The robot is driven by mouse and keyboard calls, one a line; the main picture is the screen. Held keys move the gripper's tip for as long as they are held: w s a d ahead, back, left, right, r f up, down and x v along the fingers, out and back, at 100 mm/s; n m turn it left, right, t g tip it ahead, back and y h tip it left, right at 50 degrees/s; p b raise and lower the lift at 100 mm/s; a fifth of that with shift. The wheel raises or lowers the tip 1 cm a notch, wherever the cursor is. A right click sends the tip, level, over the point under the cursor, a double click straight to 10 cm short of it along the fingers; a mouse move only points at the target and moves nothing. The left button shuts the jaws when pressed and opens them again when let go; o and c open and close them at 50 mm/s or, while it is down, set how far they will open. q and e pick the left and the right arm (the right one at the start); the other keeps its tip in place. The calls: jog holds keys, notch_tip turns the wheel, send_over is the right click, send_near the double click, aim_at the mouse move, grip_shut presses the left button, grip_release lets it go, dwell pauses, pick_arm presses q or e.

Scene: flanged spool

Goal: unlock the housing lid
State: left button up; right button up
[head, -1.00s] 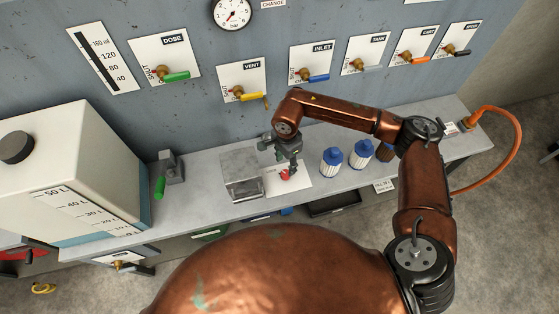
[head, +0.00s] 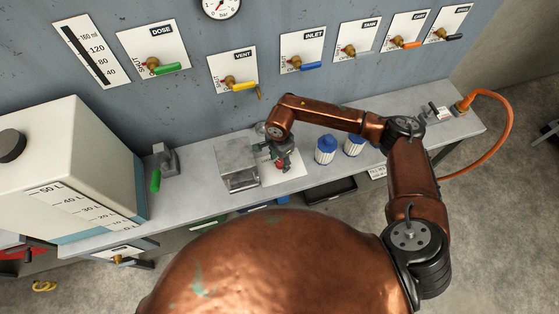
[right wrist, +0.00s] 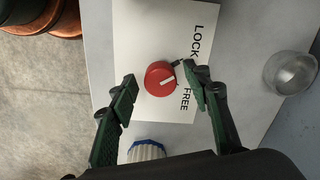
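The grey metal housing (head: 238,168) sits on the bench beside a white plate (head: 290,177). My left gripper is out of view.
Blue-capped white bottles (head: 326,149) stand right of the plate. Valve panels line the wall.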

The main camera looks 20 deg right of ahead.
jog(key=c, duration=1)
jog(key=shift+c, duration=0.2)
jog(key=shift+m, duration=0.3)
jog(key=m, duration=0.3)
jog(key=shift+b, duration=0.35)
jog(key=shift+c, duration=0.2)
jog(key=m, duration=0.3)
jog(key=shift+w+m, duration=0.15)
jog(key=shift+m, duration=0.15)
jog(key=m, duration=0.6)
jog(key=shift+w+m, duration=0.1)
jog(key=shift+m, duration=0.2)
jog(key=shift+o, duration=0.2)
jog(key=o, duration=1.1)
